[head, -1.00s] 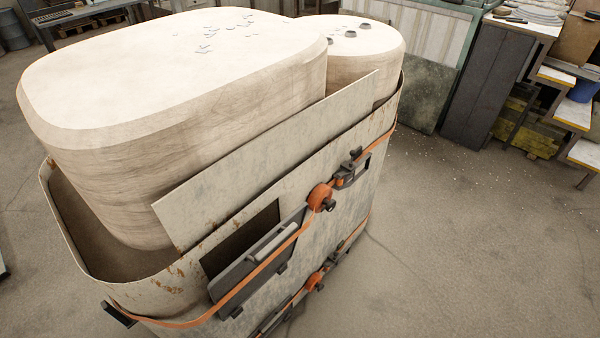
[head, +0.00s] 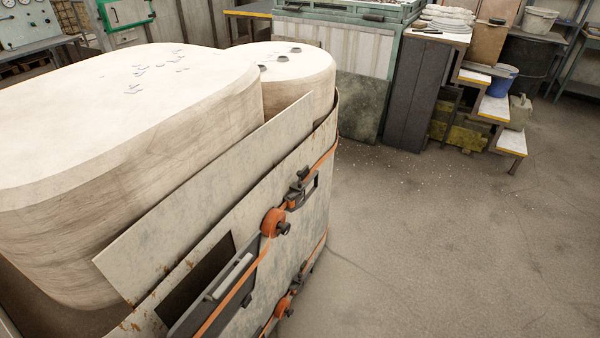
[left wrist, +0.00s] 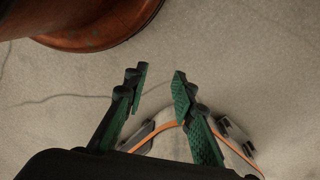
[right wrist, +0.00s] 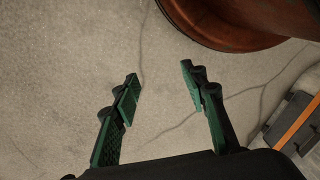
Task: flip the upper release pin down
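The upper release pin looks to be part of the dark latch hardware (head: 298,192) on the upper orange strap (head: 324,157), on the right side of the metal casing (head: 232,212). An orange round ratchet (head: 273,222) sits just below it. The pin's exact position is too small to tell. Neither gripper shows in the head view. My left gripper (left wrist: 160,84) is open and empty above the floor, with an orange strap on a grey surface behind it. My right gripper (right wrist: 159,78) is open and empty above the floor.
A lower strap fitting (head: 283,306) sits below the ratchet. Steps with a blue bucket (head: 502,80) stand at the back right. The floor (head: 430,240) right of the casing is clear.

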